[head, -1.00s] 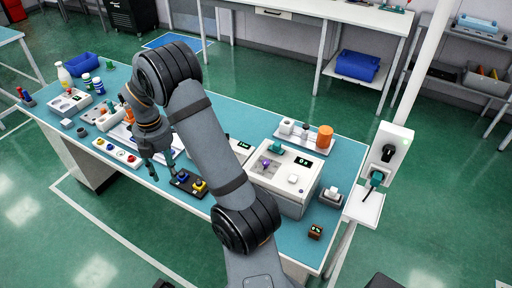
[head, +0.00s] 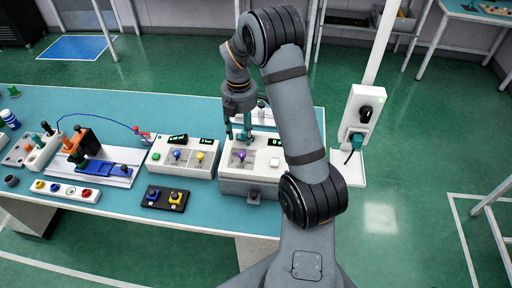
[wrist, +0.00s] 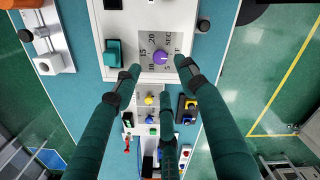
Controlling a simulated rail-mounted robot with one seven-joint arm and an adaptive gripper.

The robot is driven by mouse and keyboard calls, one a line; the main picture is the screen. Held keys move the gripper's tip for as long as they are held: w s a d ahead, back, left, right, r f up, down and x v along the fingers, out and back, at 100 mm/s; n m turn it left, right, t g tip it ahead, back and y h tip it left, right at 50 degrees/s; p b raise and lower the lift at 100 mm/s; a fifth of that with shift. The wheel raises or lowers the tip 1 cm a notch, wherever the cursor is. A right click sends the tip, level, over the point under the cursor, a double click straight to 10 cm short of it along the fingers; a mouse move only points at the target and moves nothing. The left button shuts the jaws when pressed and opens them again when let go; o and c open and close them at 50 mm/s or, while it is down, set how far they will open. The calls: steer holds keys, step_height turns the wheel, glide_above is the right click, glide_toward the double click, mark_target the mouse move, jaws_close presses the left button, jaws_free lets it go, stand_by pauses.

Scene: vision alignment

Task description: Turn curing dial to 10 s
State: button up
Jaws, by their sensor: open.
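The curing dial is a small purple knob (head: 241,155) on a grey plate on top of a white box (head: 236,188). My gripper (head: 241,137) is above the dial, pointing down. In the wrist view my gripper (wrist: 158,67) is open, with spread teal fingers on either side of the dial, apparently not touching it. A third finger shows lower down.
A teal block (wrist: 113,53) stands beside the dial plate. A second white box (head: 183,157) with blue and yellow knobs stands to the left. A black two-button panel (head: 165,198) lies in front. A white post with a socket box (head: 360,115) stands right of the bench.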

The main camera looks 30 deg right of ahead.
mark_target(242, 153)
step_height(242, 153, down, 9)
steer(key=shift+w+a+f+p, duration=0.1)
steer(key=shift+f+p, duration=0.05)
steer(key=shift+p, duration=0.9)
jaws_close()
